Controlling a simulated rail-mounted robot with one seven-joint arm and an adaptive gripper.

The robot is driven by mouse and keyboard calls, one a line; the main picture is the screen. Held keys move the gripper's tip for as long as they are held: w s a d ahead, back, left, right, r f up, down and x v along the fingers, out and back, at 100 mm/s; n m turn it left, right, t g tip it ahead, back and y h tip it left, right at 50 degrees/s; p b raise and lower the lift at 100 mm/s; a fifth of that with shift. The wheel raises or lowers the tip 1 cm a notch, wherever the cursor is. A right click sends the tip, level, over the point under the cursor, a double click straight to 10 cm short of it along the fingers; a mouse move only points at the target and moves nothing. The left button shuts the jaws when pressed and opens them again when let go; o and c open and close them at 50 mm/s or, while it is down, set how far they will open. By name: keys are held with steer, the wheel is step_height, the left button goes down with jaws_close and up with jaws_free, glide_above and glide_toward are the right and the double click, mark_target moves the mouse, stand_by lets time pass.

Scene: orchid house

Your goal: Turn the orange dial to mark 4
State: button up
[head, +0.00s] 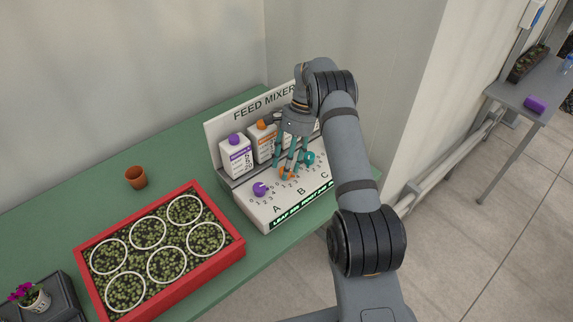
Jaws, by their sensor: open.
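The orange dial (287,175) is the middle one on the sloped front of the feed mixer (268,212), above the letter B. My gripper (291,170) points down over it, open, with its fingers around or just above the dial. I cannot tell whether they touch it. The fingers cover much of the dial, and its pointer and the mark it stands at cannot be read. A purple dial (260,188) sits to its left and a teal dial (309,157) to its right, close to my fingers.
A purple-capped bottle (236,157) and an orange-capped bottle (262,143) stand behind the dials. A red tray (240,247) of ringed seedlings and a terracotta pot (136,177) stand left on the green bench (95,208). A potted flower (30,297) is at lower left.

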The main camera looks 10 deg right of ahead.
steer(key=v, duration=0.7)
steer(key=shift+r, duration=0.25)
steer(key=shift+d+f, duration=0.1)
stand_by(0.4)
steer(key=x, duration=0.7)
steer(key=shift+f, duration=0.2)
steer(key=shift+m, duration=0.3)
